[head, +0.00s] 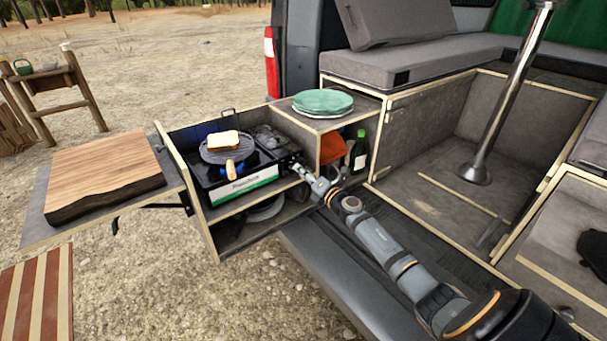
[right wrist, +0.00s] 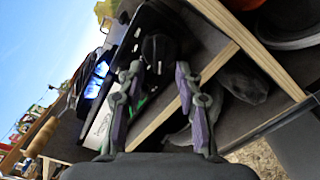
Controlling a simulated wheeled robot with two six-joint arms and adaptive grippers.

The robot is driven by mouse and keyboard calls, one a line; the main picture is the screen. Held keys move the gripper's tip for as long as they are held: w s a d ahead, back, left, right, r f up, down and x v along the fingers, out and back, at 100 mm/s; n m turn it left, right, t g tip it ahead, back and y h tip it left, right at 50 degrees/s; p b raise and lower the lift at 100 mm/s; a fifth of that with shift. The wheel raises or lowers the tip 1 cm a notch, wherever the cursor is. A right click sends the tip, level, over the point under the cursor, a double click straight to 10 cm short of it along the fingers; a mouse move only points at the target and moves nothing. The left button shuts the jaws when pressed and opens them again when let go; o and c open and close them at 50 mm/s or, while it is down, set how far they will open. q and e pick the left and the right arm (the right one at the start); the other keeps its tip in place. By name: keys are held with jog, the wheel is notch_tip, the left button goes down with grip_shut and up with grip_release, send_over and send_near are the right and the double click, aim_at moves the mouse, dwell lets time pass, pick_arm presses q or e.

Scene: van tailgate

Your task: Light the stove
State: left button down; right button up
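The black camping stove (head: 241,184) with a green and white front label sits in the pull-out kitchen box. A round grey pan (head: 228,150) with a slice of bread (head: 223,141) stands over its left burner. Blue glow shows around the pan, and bright blue light (right wrist: 96,80) shows in the right wrist view. My right gripper (head: 300,171) is at the stove's right end. The right burner (head: 271,141) is bare. My left gripper is not in view.
A wooden board (head: 105,174) lies on the side shelf at left. Green plates (head: 323,102) sit on the cabinet top, with a green bottle (head: 359,152) below. Box walls and wooden edges stand close around my right gripper.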

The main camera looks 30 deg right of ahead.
jog(key=shift+r, duration=0.1)
notch_tip(320, 180, up, 10)
dwell(0.6)
jog(key=shift+w, duration=0.1)
jog(key=s+p, duration=1)
jog(key=s, duration=0.2)
jog(key=shift+d, duration=0.45)
jog(key=shift+s, duration=0.1)
dwell(0.5)
dwell(2.6)
